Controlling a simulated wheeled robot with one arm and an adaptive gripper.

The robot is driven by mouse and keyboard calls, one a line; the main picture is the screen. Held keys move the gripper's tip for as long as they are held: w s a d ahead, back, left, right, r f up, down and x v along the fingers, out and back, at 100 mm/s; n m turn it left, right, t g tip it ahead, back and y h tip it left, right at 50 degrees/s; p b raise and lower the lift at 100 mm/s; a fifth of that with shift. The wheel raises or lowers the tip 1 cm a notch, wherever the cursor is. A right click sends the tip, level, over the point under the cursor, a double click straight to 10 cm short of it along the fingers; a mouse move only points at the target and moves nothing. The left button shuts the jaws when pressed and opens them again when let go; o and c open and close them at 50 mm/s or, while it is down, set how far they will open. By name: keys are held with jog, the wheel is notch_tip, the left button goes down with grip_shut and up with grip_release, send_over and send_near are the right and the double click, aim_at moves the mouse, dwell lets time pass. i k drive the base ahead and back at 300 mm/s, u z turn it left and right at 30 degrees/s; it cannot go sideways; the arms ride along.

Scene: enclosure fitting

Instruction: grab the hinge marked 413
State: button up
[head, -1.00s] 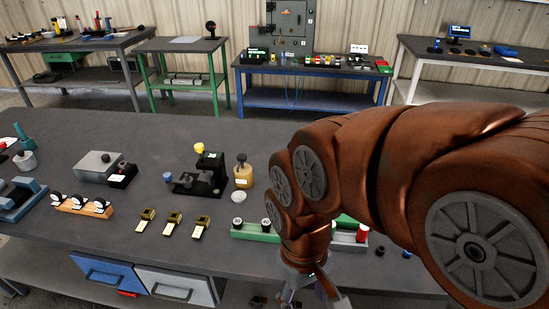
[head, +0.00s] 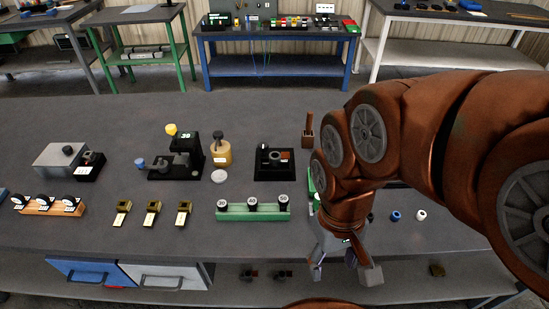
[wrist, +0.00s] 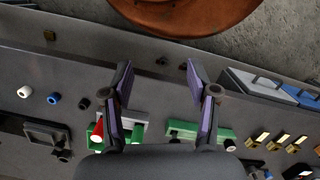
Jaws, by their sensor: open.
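Three brass hinges with pale tags stand in a row on the bench: a left hinge (head: 123,211), a middle hinge (head: 153,211) and a right hinge (head: 183,211). The tags are too small to read, so I cannot tell which is 413. The three also show small at the right of the wrist view (wrist: 277,140). My gripper (head: 343,268) is open and empty, pointing down near the bench's front edge, well right of the hinges. In the wrist view its fingers (wrist: 160,72) stand wide apart with nothing between them.
A green block with black-capped pieces (head: 253,213) stands between the hinges and my gripper. A wooden block with round pieces (head: 47,206) is left of the hinges. A black fixture (head: 180,165) stands behind them.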

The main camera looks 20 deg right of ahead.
aim_at(276, 158)
jog(key=u, duration=0.55)
jog(key=k, duration=1.3)
jog(key=u, duration=0.25)
jog(key=i, duration=0.7)
jog(key=u, duration=0.5)
